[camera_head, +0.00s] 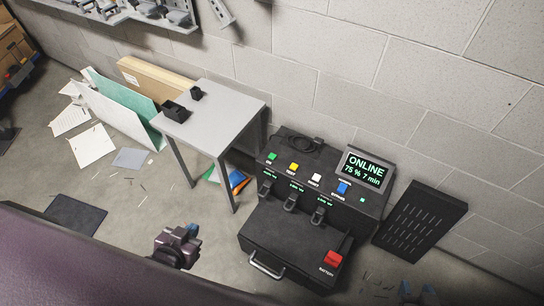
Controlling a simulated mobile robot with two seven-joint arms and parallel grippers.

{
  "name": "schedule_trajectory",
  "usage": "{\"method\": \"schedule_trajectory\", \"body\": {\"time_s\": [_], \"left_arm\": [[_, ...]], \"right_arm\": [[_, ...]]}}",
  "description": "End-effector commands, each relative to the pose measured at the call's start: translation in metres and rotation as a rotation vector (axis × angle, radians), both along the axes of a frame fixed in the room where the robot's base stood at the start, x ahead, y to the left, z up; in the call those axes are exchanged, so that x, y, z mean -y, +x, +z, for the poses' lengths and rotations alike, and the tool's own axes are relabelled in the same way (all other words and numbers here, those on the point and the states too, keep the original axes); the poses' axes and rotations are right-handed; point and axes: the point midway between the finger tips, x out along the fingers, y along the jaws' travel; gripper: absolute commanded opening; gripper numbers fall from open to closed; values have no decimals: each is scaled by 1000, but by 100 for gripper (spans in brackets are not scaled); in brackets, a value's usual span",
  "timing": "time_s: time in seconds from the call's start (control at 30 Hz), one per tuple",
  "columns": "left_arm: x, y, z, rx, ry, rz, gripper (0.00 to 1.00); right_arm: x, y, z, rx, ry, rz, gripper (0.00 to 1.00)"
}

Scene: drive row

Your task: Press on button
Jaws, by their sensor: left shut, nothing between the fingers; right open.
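The green button (272,156), with a small label that seems to read ON, sits at the left end of the black machine's (290,230) sloped panel. Yellow (293,167), white (315,178) and blue (342,188) buttons follow it to the right. The screen (365,169) reads "ONLINE 75 % 7 min". My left gripper (188,238) is shut and empty, left of the machine and well apart from the green button. My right gripper (418,291) shows partly at the bottom edge, right of the machine, open.
A red battery switch (333,258) and a front handle (266,266) are on the machine's lower part. A grey table (220,112) stands close to its left. A black slotted panel (420,222) leans on the wall at right. Papers and boards (92,146) litter the floor.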

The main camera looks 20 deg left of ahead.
Motion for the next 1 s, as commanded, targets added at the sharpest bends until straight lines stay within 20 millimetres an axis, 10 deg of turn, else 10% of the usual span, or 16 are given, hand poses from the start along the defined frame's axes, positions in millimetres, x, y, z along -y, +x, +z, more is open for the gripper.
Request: {"method": "schedule_trajectory", "body": {"time_s": [1.0], "left_arm": [[5,9,-3,7,-2,-25,0]], "right_arm": [[0,-1,-5,-5,-1,0,43]]}}
